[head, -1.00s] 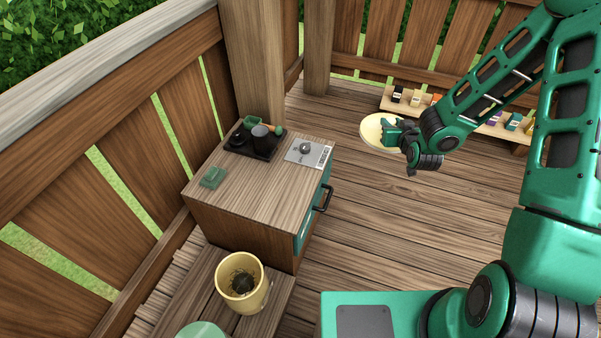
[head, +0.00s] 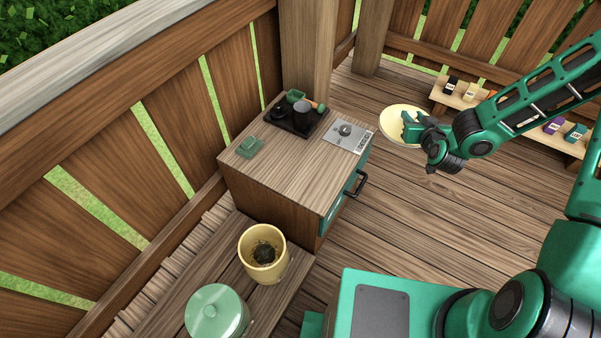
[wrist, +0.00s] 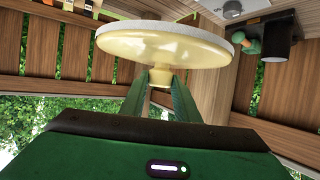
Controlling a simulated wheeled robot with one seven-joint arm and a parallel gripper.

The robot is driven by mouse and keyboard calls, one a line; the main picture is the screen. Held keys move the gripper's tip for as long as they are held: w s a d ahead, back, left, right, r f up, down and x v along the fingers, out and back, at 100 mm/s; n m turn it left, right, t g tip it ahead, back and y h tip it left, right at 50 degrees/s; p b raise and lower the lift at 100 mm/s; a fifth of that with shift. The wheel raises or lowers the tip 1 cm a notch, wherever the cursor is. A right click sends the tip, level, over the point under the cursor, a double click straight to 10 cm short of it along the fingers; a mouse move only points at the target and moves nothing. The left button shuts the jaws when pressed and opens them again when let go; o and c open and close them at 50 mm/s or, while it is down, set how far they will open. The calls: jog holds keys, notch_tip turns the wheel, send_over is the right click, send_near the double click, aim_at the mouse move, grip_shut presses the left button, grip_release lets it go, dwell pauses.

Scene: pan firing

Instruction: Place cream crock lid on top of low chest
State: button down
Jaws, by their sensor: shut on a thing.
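The cream crock lid (head: 396,124) is a pale yellow disc held in the air just right of the low chest. My gripper (head: 412,129) is shut on it. In the wrist view the lid (wrist: 170,46) fills the upper middle, and my gripper's fingers (wrist: 160,92) close on its small knob. The low chest (head: 290,172) has a wood top and a teal front with a black handle. A cream crock (head: 263,258) stands open on a lower wooden surface in front of the chest, with dark contents.
The top's middle and front are bare. A green-lidded pot (head: 217,312) stands near the crock. A low shelf (head: 520,117) holds several small containers.

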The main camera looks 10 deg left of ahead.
jog(key=s+a+f+n+y, duration=0.1)
jog(key=s+a, duration=0.3)
jog(key=a, duration=0.6)
jog(key=s+a+f+n+g+y, duration=0.15)
jog(key=s+a, duration=0.25)
jog(key=a, duration=0.6)
jog(key=s+a+f+n+y, duration=0.15)
jog(key=s+a, duration=0.25)
jog(key=a, duration=0.6)
jog(key=s+a+f, duration=0.3)
jog(key=s+a, duration=0.6)
jog(key=shift+m, duration=0.4)
jog(key=shift+w+d+f, duration=1.2)
jog(key=shift+w+f, duration=0.3)
jog(key=shift+f, duration=0.35)
jog(key=shift+w+d+f, duration=1.15)
jog(key=shift+w+f, duration=0.35)
jog(key=shift+f, duration=0.35)
jog(key=shift+w+d+f, duration=1.2)
jog(key=shift+w+f, duration=0.3)
jog(key=shift+f, duration=0.35)
jog(key=c, duration=1.4)
grip_release()
jog(key=shift+h, duration=0.3)
jog(key=shift+o, duration=0.2)
